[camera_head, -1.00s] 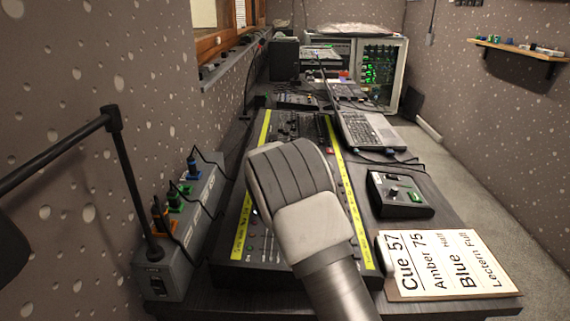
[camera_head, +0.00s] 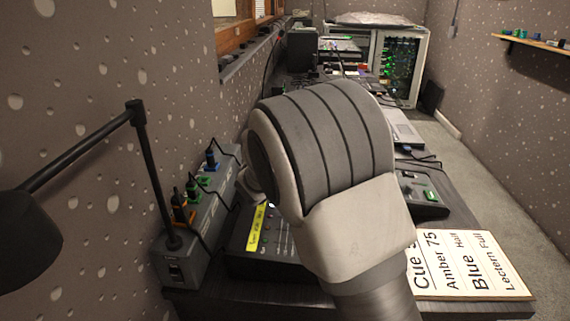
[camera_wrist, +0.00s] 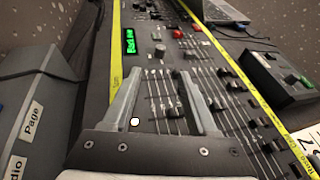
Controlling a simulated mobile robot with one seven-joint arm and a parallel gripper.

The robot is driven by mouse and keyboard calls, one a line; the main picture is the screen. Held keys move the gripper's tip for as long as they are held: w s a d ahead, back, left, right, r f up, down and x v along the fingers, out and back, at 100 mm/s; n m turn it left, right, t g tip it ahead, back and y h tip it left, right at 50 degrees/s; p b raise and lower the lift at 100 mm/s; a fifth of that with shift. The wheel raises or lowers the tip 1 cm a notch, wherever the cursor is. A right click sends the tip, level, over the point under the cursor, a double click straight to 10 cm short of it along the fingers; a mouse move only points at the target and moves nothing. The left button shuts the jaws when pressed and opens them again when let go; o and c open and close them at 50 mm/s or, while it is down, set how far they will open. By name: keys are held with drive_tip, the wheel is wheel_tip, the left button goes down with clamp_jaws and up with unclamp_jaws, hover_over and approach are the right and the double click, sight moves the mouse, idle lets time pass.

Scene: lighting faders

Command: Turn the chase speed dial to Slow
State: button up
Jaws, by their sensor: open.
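The lighting console (camera_wrist: 225,75) is dark, with rows of faders, small knobs, yellow label strips and a green lit display (camera_wrist: 129,41). My gripper (camera_wrist: 160,66) is open and empty in the wrist view, its fingers spread over the fader rows. A round grey knob (camera_wrist: 160,50) stands just beyond the fingertips. No label reading chase speed or Slow is legible, so I cannot tell which knob is the dial. In the head view my arm hides most of the console (camera_head: 262,250) and the fingers.
A small control box (camera_head: 420,195) with knobs stands right of the console. A cue card (camera_head: 470,265) lies at the front right. A grey power strip (camera_head: 190,250) with plugs and a lamp arm (camera_head: 150,165) stand at the left. A laptop (camera_head: 400,128) is behind.

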drive_tip(key=shift+v, duration=1.75)
drive_tip(key=s+d+r+m+g+h, duration=0.1)
drive_tip(key=s+d+r+m+g, duration=0.25)
drive_tip(key=s+d+m, duration=0.6)
drive_tip(key=s+d+r+m+g+h, duration=0.2)
drive_tip(key=s+d+r+m, duration=0.2)
drive_tip(key=d+m, duration=0.55)
drive_tip(key=s+d+m+g+y, duration=0.15)
drive_tip(key=s+m+y, duration=0.45)
drive_tip(key=s+m, duration=1.25)
drive_tip(key=s+r+n+p, duration=0.2)
drive_tip(key=r+p, duration=0.7)
drive_tip(key=p, duration=0.1)
drive_tip(key=s+r+n+p, duration=0.2)
drive_tip(key=r+p, duration=0.7)
drive_tip(key=p, duration=0.1)
drive_tip(key=shift+s+r+g, duration=0.2)
drive_tip(key=shift+r+g, duration=0.15)
drive_tip(key=shift+g, duration=0.05)
